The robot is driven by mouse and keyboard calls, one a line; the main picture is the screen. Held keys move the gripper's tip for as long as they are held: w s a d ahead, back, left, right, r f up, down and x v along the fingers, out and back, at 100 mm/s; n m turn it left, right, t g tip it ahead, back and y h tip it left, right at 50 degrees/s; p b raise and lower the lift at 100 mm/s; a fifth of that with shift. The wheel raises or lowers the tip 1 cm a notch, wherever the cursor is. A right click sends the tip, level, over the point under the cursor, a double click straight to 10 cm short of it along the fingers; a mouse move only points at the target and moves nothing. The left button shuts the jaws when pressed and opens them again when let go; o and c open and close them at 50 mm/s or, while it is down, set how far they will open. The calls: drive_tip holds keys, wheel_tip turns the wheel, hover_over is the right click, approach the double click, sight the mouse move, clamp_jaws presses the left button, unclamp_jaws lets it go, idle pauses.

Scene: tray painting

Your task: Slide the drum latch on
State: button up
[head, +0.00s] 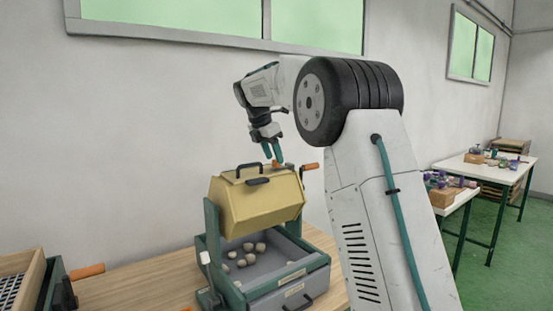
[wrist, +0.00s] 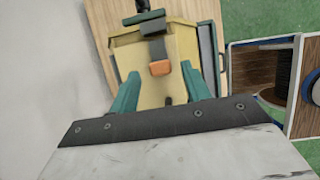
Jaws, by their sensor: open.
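The yellow many-sided drum (head: 255,208) hangs in a teal frame on the wooden bench. An orange latch knob (wrist: 160,68) is on the drum's top, in line with a dark bar; it also shows in the head view (head: 277,163). My gripper (head: 272,153) points down just above the drum top. In the wrist view my gripper's (wrist: 162,88) teal fingers are apart, one on each side of the knob, with gaps between. The knob is not held. I cannot tell how far the latch has slid.
A grey tray (head: 287,290) with several pale lumps sits under the drum. An orange crank handle (head: 310,166) sticks out at the drum's right. Another orange-handled device (head: 87,272) stands at the left. White tables (head: 490,166) stand at the far right.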

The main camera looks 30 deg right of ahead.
sight(283, 166)
drive_tip(key=shift+x, duration=0.9)
clamp_jaws()
drive_tip(key=shift+d+r, duration=0.1)
drive_tip(key=shift+d, duration=1.4)
unclamp_jaws()
drive_tip(key=shift+d, duration=0.2)
drive_tip(key=shift+a, duration=0.1)
drive_tip(key=shift+a, duration=0.1)
